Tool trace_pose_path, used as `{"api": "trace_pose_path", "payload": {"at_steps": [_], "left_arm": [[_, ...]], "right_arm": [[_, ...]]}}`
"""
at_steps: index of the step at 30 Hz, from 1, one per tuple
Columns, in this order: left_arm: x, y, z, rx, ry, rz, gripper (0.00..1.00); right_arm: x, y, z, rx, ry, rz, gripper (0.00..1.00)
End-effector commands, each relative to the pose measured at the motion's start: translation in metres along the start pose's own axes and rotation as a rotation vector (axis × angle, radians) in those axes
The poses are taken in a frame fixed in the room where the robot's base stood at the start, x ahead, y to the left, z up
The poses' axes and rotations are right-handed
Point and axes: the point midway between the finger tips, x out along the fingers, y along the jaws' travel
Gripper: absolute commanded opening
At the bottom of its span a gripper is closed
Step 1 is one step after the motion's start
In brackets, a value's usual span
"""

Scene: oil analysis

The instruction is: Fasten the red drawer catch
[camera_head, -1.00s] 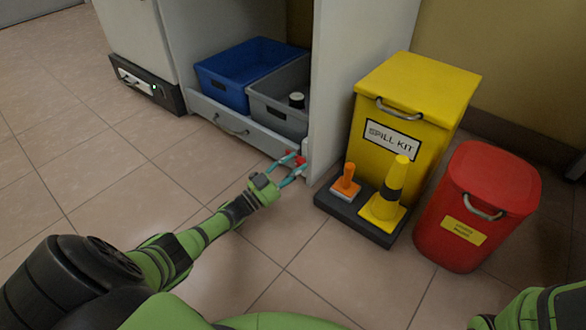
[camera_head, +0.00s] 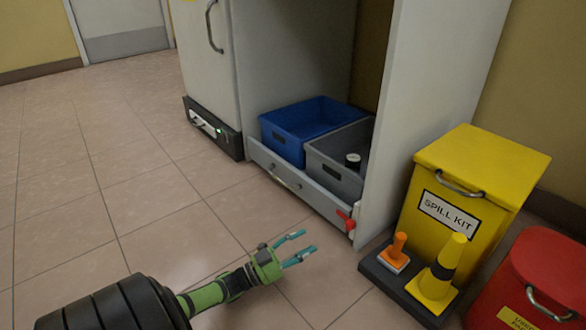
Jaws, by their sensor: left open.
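The red drawer catch (camera_head: 346,220) sits at the right end of the low grey drawer front (camera_head: 305,192), next to the cabinet's right side panel. A small white part (camera_head: 351,236) shows just below it. My left gripper (camera_head: 302,249) is open and empty over the floor, in front of the drawer and to the left of the catch, apart from it. Its teal fingers point to the right. My right gripper is out of view.
A blue bin (camera_head: 310,118) and a grey bin (camera_head: 328,151) sit behind the drawer front. A black tray (camera_head: 385,276) with an orange-handled item and a yellow cone stands right of the cabinet, before the yellow spill kit box (camera_head: 480,165) and red bin (camera_head: 550,265). Floor at left is clear.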

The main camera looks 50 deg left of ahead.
Motion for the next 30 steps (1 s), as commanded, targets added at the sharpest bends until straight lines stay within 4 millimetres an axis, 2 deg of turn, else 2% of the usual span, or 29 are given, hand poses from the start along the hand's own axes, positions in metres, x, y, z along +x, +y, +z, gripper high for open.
{"api": "trace_pose_path", "payload": {"at_steps": [3, 9, 26, 29, 30], "left_arm": [[-0.018, -0.003, -0.003, -0.001, -0.001, 0.0, 0.51], [-0.029, -0.005, -0.006, -0.001, 0.001, -0.001, 0.51], [-0.029, -0.005, -0.006, -0.001, 0.001, -0.001, 0.51], [-0.025, -0.004, -0.014, -0.01, 0.01, 0.0, 0.51], [-0.02, -0.003, -0.023, -0.019, 0.019, 0.002, 0.51]], "right_arm": [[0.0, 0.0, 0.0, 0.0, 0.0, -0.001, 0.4], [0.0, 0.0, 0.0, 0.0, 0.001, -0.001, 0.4], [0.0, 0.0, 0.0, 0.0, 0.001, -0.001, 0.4], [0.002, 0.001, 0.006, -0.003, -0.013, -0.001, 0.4], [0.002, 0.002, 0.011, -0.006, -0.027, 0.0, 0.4]]}}
